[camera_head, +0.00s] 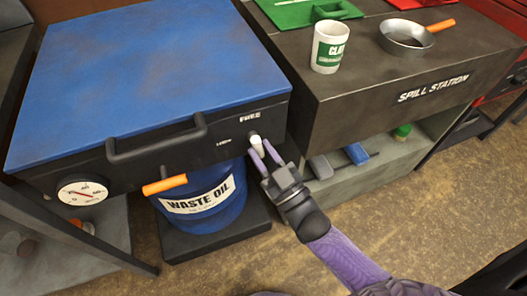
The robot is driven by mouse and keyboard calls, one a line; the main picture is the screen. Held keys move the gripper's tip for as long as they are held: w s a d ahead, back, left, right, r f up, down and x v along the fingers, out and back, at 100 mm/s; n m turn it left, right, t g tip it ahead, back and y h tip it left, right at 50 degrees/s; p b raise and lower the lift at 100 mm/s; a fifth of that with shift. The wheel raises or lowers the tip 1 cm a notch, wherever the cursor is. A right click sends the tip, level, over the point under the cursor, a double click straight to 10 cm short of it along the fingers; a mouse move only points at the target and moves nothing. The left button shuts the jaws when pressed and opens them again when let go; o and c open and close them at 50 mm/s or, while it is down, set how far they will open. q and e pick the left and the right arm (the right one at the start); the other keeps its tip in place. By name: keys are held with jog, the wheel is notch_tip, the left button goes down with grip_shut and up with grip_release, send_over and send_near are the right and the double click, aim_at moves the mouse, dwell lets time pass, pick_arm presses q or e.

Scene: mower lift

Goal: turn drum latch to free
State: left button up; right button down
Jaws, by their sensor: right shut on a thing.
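The drum latch (255,140) is a small white-tipped lever on the right part of the black front panel (220,149). It sits just below the FREE label and to the right of a smaller label that seems to read LOCK. My right gripper (263,150) is shut on the latch, with its purple fingers at the white part. The fingers hide some of it, and I cannot tell exactly which way it points. My left gripper is not in view.
A blue lid (150,65) tops the panel, with a black handle (160,145), an orange-gripped lever (165,185) and a gauge (82,190) in front. A blue waste oil drum (205,200) stands below. The spill station (400,85) at right holds a cup (329,47) and pan (405,38).

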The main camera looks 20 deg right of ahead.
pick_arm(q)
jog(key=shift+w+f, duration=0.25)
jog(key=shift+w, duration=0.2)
pick_arm(e)
jog(key=shift+a+f+m+t+h, duration=0.15)
jog(key=shift+m+t+h, duration=0.15)
jog(key=shift+m+h, duration=0.7)
jog(key=shift+m+y, duration=0.3)
jog(key=shift+m, duration=0.1)
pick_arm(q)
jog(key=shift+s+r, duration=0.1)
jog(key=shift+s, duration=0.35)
pick_arm(e)
jog(key=shift+c, duration=2.4)
grip_release()
jog(key=shift+s, duration=0.2)
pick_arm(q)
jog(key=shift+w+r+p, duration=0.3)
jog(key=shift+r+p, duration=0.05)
pick_arm(e)
jog(key=v, duration=0.9)
jog(key=shift+s+f, duration=0.2)
